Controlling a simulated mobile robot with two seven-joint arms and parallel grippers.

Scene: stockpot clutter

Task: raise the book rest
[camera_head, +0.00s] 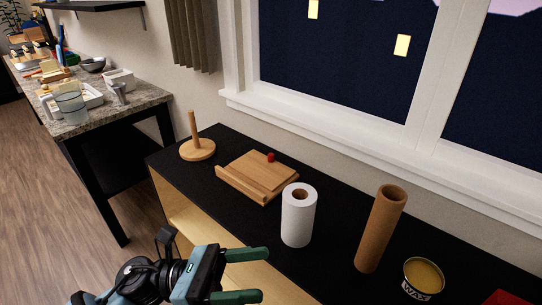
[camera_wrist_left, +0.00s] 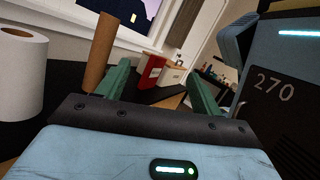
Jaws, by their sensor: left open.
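The book rest (camera_head: 262,172) is a light wooden board lying nearly flat on the black counter, with a ledge along its front edge. A small red knob (camera_head: 271,157) sits at its back edge. My left gripper (camera_head: 252,276) is open and empty, in front of the counter, below and nearer than the book rest and apart from it. Its two green fingers also show in the left wrist view (camera_wrist_left: 160,90), with nothing between them. The book rest is not visible in the wrist view. My right gripper is not in view.
On the black counter (camera_head: 333,279), a wooden peg stand (camera_head: 196,148) is left of the book rest. A white paper roll (camera_head: 298,217), a tall brown tube (camera_head: 380,230) and a wax tin (camera_head: 424,277) stand to its right. A window sill (camera_head: 330,140) runs behind.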

